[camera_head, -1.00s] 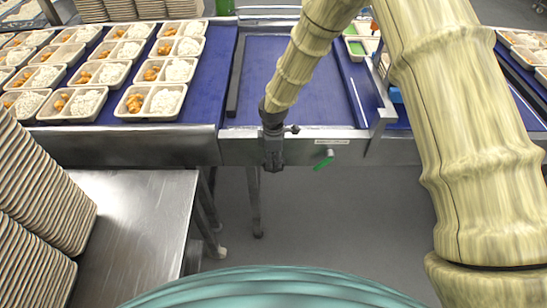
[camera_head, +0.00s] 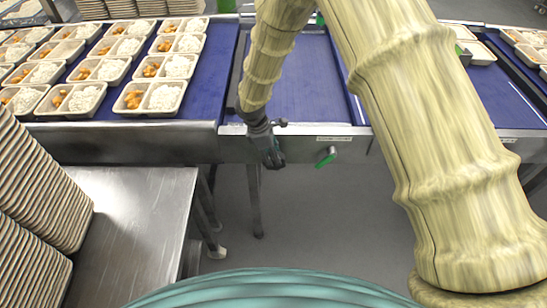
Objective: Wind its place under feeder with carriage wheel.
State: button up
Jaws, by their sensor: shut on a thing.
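My gripper (camera_head: 271,158) is dark and tilted at the front edge of the blue-belted line. It is shut, apparently on the carriage wheel; the wheel is hidden by the fingers and I cannot make out its rim. A green handle (camera_head: 326,158) on the metal front sits to the right of my gripper, apart from it. The feeder and its carriage are not clearly seen; my arm covers that part of the line. A pale tray (camera_head: 484,52) shows at the upper right, just past my arm.
Filled two-part trays (camera_head: 148,98) with rice and orange pieces stand in rows on the left blue belt (camera_head: 205,97). A steel table (camera_head: 135,215) and tall stacks of empty trays (camera_head: 35,185) stand at the front left. The floor below the line is open.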

jog(key=shift+a+f+h+b, duration=0.2)
jog(key=shift+h+b, duration=0.25)
jog(key=shift+h, duration=0.15)
jog(key=shift+r+h, duration=0.1)
jog(key=shift+h, duration=0.2)
jog(key=o, duration=0.7)
jog(key=shift+o, duration=0.2)
jog(key=shift+a+r, duration=0.1)
jog(key=v, duration=1.1)
jog(key=shift+a+r, duration=0.15)
jog(key=shift+r, duration=0.25)
